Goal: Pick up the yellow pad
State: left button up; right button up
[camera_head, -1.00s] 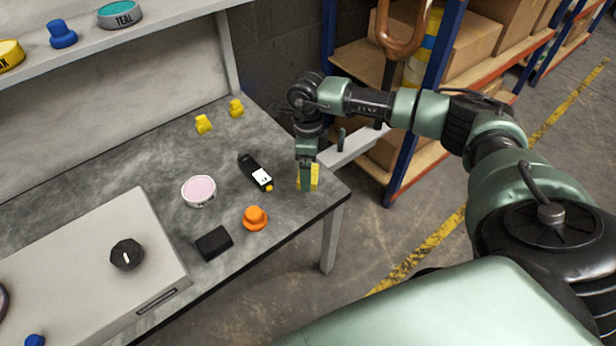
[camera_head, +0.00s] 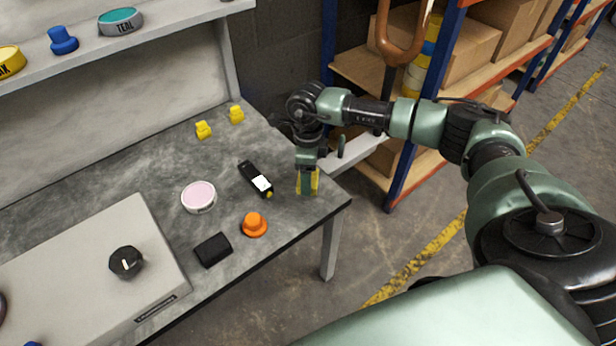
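The yellow pad (camera_head: 315,184) is at the right end of the grey workbench, near its front corner. My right gripper (camera_head: 307,182) points down at the pad, with a green finger in front of it. Yellow shows on both sides of that finger. The finger hides the middle of the pad, and the far finger is not clearly visible. I cannot tell whether the fingers press on the pad or whether it touches the bench. My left gripper is not in view.
On the workbench (camera_head: 150,172) are a black device (camera_head: 254,177), a pink round pad (camera_head: 198,197), an orange knob (camera_head: 254,224), a black block (camera_head: 213,250) and two small yellow pieces (camera_head: 203,130). A grey box (camera_head: 85,270) stands left. A storage rack (camera_head: 400,185) is behind my arm.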

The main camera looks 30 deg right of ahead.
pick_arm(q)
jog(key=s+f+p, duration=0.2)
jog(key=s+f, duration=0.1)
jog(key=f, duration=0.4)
pick_arm(e)
notch_tip(320, 180, up, 19)
jog(key=s+a+n, duration=0.4)
jog(key=a+n, duration=0.3)
jog(key=n, duration=0.6)
jog(key=s+a+n, duration=0.3)
jog(key=a+n, duration=0.4)
jog(key=n, duration=0.6)
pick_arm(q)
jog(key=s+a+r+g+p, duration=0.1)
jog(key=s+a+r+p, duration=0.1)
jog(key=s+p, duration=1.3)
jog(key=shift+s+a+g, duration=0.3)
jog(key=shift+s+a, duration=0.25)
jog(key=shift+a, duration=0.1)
pick_arm(e)
jog(key=s+r, duration=0.8)
jog(key=r, duration=0.4)
jog(key=shift+d+r, duration=0.25)
jog(key=shift+r, duration=0.1)
